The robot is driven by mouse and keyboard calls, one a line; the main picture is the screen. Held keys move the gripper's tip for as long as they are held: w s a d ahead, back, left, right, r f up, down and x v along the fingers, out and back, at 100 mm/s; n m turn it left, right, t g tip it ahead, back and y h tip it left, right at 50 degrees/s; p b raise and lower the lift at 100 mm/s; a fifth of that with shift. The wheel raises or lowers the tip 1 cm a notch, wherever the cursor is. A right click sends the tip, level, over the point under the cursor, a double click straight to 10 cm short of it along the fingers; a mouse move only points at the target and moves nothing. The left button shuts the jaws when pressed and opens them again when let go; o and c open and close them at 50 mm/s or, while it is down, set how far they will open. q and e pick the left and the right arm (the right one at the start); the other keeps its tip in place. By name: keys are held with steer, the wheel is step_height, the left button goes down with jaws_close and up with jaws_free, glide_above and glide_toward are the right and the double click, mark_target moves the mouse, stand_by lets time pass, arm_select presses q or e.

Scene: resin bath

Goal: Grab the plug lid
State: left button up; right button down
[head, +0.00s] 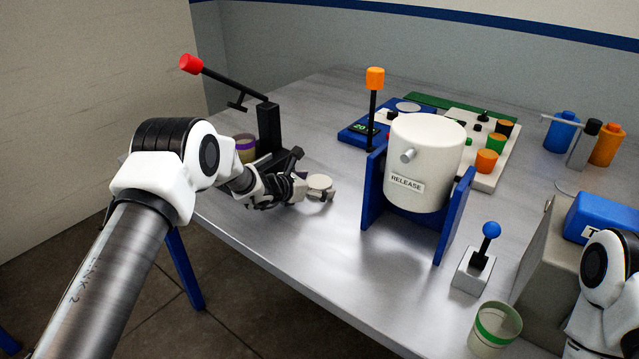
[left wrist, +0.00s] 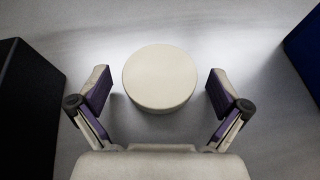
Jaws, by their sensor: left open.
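The plug lid appears to be the round cream disc (head: 319,182) on the metal table, near its left front edge. It also shows in the left wrist view (left wrist: 160,78), centred between the fingers. My left gripper (head: 312,192) is low over the table at the lid. In the left wrist view the left gripper (left wrist: 159,92) is open, with one finger on each side of the lid and a gap on both sides. Part of my right arm shows at the lower right, but its gripper is out of view.
A black lever stand (head: 268,130) with a red knob is just behind my left gripper. A white RELEASE vessel (head: 425,160) hangs in a blue stand (head: 374,190) to the right. A blue-knobbed joystick (head: 474,270) and green-banded cup (head: 495,328) are farther right. Table between is clear.

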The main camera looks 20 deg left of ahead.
arm_select(q)
steer(key=shift+s+r, duration=0.1)
steer(key=c, duration=0.9)
steer(key=shift+o, duration=0.2)
